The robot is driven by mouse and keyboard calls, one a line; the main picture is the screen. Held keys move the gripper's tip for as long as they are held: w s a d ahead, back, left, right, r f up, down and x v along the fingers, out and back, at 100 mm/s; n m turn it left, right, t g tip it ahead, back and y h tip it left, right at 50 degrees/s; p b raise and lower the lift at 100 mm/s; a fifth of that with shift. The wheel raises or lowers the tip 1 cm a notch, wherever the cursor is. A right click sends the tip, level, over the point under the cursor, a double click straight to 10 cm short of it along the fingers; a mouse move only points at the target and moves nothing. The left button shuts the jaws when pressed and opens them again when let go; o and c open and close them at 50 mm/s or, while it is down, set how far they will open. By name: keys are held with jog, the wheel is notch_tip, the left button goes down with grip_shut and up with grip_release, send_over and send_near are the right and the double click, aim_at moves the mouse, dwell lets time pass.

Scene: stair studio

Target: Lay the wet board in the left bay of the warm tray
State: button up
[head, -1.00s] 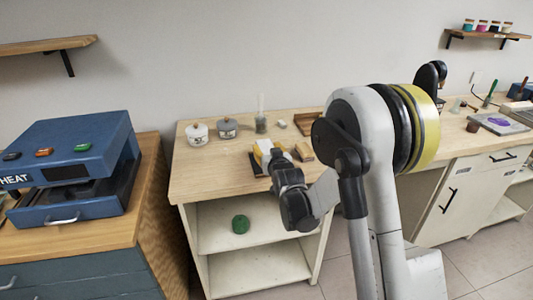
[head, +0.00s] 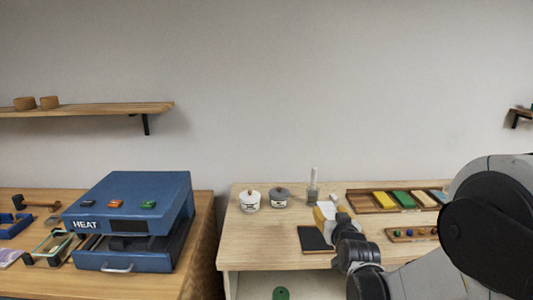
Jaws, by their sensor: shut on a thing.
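My gripper (head: 341,231) is shut on a yellow and white piece (head: 322,214) over the light wooden table. The piece is partly hidden by the gripper, and I cannot tell if it is the wet board. A dark flat slab (head: 316,239) with a light edge lies on the table just left of the gripper. The blue unit marked HEAT (head: 137,205) stands on the left cabinet.
A white jar (head: 250,200), a grey jar (head: 279,197) and a brush pot (head: 312,190) stand behind the slab. A rack of coloured slabs (head: 373,207) and a small tray of coloured knobs (head: 404,238) are at right. A gap separates the table and cabinet.

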jog(key=s, duration=0.1)
jog(key=s+a, duration=0.1)
jog(key=s, duration=0.3)
jog(key=shift+s+a+r, duration=0.2)
jog(key=shift+a+r, duration=0.1)
jog(key=shift+r, duration=0.1)
jog(key=w+d+f, duration=0.2)
jog(key=w+d, duration=0.2)
jog(key=w, duration=0.6)
jog(key=w+d+f, duration=0.2)
jog(key=w+d, duration=0.2)
jog(key=w, duration=0.6)
jog(key=shift+w+d+f, duration=0.15)
jog(key=shift+w+d, duration=0.05)
jog(key=b, duration=0.5)
send_over(315, 239)
notch_tip(315, 239, down, 8)
jog(key=shift+s+a+r, duration=0.1)
jog(key=shift+r, duration=0.15)
notch_tip(315, 239, down, 3)
jog(key=shift+r+b, duration=0.2)
jog(key=shift+b, duration=0.8)
jog(key=shift+f, duration=0.3)
